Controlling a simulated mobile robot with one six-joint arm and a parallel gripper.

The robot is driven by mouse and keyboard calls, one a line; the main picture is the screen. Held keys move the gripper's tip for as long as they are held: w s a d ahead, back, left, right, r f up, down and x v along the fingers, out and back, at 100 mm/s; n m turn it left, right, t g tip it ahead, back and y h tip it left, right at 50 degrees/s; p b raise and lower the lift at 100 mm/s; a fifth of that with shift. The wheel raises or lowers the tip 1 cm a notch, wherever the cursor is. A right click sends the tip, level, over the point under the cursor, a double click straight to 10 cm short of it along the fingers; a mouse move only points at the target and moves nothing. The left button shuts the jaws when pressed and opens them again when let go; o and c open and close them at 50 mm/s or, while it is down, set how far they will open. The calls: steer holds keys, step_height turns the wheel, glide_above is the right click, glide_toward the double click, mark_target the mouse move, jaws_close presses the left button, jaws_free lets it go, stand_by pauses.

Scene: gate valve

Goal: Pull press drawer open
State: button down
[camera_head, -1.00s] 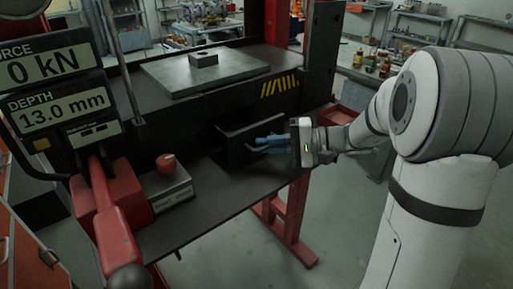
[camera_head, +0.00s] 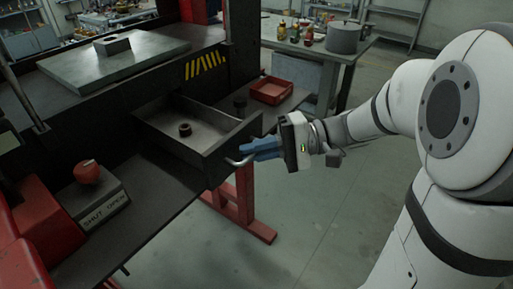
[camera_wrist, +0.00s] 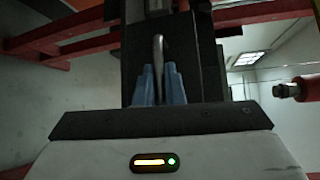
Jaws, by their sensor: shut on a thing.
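The press drawer (camera_head: 212,160) is a dark grey box that stands well out from the front of the press. A dark ring-shaped part (camera_head: 185,129) lies on its floor. A metal bar handle (camera_head: 238,162) is on its front face. My gripper (camera_head: 257,152) has blue fingers and is shut on the handle from the right. In the wrist view the handle (camera_wrist: 158,55) runs between the two blue fingers (camera_wrist: 158,85), with the dark drawer front behind it. The fingers hide part of the handle.
A small box with a red knob (camera_head: 87,172), marked SHUT OPEN, sits on the press table at left. A red tray (camera_head: 271,90) and a dark cylinder (camera_head: 240,104) stand right of the drawer. The floor (camera_head: 320,215) in front is clear.

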steer(key=shift+s, duration=0.1)
steer(key=c, duration=1.8)
jaws_free()
steer(key=shift+s+a, duration=0.15)
steer(key=shift+a, duration=0.05)
steer(key=shift+d, duration=0.15)
steer(key=v, duration=0.7)
steer(key=shift+d, duration=0.35)
steer(key=shift+a, duration=0.1)
